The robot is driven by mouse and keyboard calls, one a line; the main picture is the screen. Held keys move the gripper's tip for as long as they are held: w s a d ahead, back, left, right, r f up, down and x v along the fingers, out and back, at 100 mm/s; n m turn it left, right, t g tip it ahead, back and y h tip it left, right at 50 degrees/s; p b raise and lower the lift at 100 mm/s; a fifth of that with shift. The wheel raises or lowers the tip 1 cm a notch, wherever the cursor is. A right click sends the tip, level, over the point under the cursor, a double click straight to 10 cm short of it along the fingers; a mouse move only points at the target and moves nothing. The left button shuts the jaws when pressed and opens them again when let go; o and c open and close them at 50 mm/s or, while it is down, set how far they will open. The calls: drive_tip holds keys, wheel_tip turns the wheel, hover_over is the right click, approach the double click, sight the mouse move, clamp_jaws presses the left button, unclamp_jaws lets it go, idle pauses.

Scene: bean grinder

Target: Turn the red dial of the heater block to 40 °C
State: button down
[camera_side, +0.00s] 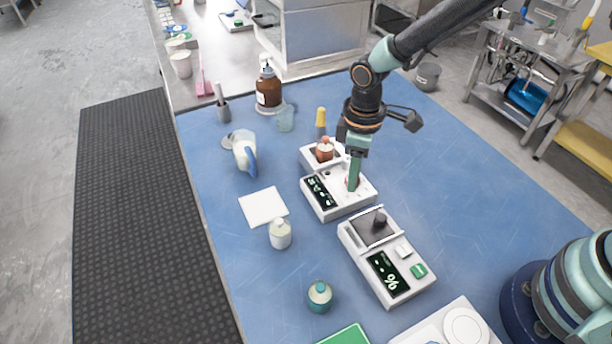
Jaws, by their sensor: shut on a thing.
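The heater block (347,208) is a white box in the middle of the blue table, with a dark display (320,191) on its left part. The display's digits are too small to read. The red dial (358,182) is on its top right part and is mostly hidden behind my fingers. My gripper (353,187) points down from above and is shut on the red dial. A small brown bottle (325,150) stands in the back part of the block. The dial's pointer and scale cannot be made out.
A jug (243,150), a white pad (263,206), small bottles (280,234) (320,296) and a large brown bottle (268,90) stand left and behind.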

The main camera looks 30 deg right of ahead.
drive_tip(key=m, duration=0.4)
drive_tip(key=shift+r, duration=0.1)
drive_tip(key=shift+m, duration=1.5)
drive_tip(key=c, duration=0.5)
unclamp_jaws()
drive_tip(key=shift+r, duration=0.1)
wheel_tip(320, 180, up, 12)
drive_tip(key=shift+f, duration=0.1)
